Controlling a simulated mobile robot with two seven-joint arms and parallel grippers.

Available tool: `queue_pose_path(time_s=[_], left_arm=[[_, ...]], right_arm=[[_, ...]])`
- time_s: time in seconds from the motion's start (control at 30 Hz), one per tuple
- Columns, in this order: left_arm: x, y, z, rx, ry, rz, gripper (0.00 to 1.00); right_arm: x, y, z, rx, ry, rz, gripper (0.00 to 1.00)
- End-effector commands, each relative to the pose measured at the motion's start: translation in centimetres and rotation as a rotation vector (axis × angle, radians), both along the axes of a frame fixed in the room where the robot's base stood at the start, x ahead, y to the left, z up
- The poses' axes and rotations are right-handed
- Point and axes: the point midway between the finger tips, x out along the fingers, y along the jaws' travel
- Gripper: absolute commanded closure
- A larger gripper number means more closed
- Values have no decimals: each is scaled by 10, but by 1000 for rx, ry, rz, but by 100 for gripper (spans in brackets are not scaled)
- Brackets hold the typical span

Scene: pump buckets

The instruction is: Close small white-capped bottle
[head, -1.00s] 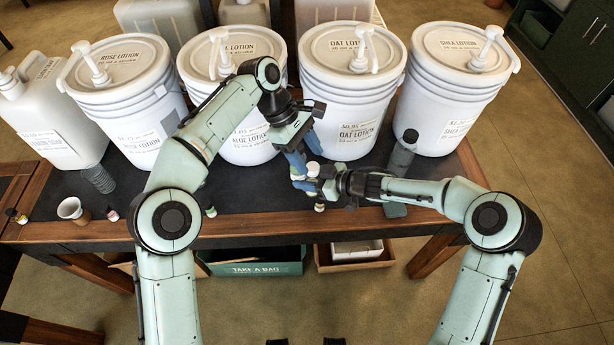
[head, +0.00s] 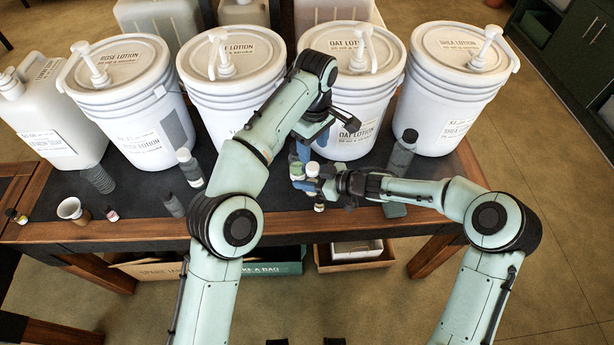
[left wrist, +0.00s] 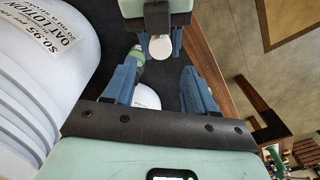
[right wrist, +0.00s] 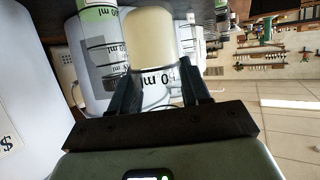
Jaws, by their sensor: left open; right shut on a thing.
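The small white-capped bottle shows close up in the right wrist view as a rounded cream-white cap (right wrist: 150,38) above a label with black print. My right gripper (right wrist: 158,90) is shut on this bottle; it is also in the head view (head: 328,187), low over the table's front. My left gripper (left wrist: 162,82) is open, pointing down just above and beside the right one. In the left wrist view a white rounded piece (left wrist: 146,97) lies partly hidden between its fingers. A white cap (left wrist: 160,47) shows at the right gripper's jaws.
A green-capped bottle (head: 297,170) stands close beside the grippers, and a small bottle (head: 319,206) is at the table's front edge. Large lotion buckets (head: 343,90) line the back. A grey bottle (head: 403,153) stands to the right. The table's left (head: 150,205) has some free room.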

Motion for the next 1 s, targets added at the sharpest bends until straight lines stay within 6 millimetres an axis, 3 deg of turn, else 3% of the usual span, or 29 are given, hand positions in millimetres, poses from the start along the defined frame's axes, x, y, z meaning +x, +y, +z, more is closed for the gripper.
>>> queue_pose_path(time_s=[0.4, 0.87, 1.0], left_arm=[[-1, 1, -58, 0, 3, -1, 44], [-1, 0, -69, -2, 1, -1, 44], [-1, 0, -69, -1, 0, -1, 90]], right_arm=[[0, 0, 0, 1, 0, 0, 100], [0, 0, 0, 1, 0, 0, 100], [0, 0, 0, 1, 0, 0, 100]])
